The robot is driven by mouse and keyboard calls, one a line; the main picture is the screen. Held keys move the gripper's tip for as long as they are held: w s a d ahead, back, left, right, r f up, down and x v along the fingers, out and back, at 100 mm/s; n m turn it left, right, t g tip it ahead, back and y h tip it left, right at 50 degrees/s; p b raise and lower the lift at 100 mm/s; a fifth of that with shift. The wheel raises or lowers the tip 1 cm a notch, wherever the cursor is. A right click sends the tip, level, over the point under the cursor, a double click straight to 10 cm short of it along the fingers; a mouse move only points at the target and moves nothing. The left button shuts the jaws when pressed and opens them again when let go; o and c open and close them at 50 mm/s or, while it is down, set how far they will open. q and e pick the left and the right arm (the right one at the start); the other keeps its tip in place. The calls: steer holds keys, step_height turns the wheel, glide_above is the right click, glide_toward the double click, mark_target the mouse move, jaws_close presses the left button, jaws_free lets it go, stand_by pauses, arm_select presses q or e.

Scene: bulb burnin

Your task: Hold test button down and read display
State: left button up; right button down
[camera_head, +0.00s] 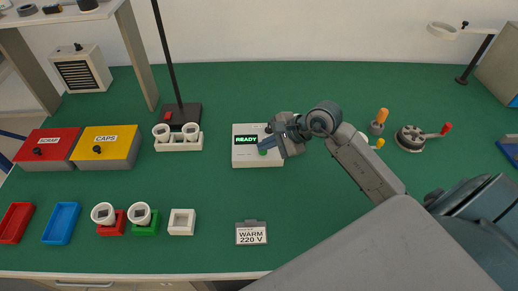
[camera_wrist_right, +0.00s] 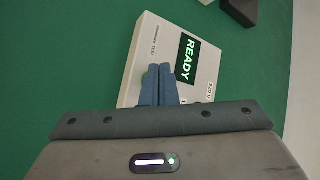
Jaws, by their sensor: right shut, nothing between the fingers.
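The white test box (camera_head: 244,158) stands on the green bench top near the middle. Its display (camera_head: 246,140) is lit and reads READY in green; the wrist view also shows that display (camera_wrist_right: 188,61). A green button (camera_head: 262,152) sits on the box's top. My right gripper (camera_head: 268,145) is shut and empty, with its fingertips (camera_wrist_right: 157,82) over the box at the button. In the right wrist view, the fingers hide most of the button. I cannot tell whether they touch it or press it down. My left gripper is not in view.
A WARM 220 V sign (camera_head: 251,233) stands in front of the box. A white holder with bulbs (camera_head: 178,144) and a lamp stand (camera_head: 181,115) are to the left. Red and yellow SCRAP and CAPS bins stand further left.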

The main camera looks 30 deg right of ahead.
mark_target(267, 152)
steer(key=shift+a+f, duration=0.45)
steer(key=shift+f, duration=0.1)
steer(key=shift+s+r, duration=0.15)
steer(key=shift+r, duration=0.6)
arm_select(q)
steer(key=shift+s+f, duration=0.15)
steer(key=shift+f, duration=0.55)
arm_select(e)
steer(key=shift+r, duration=0.1)
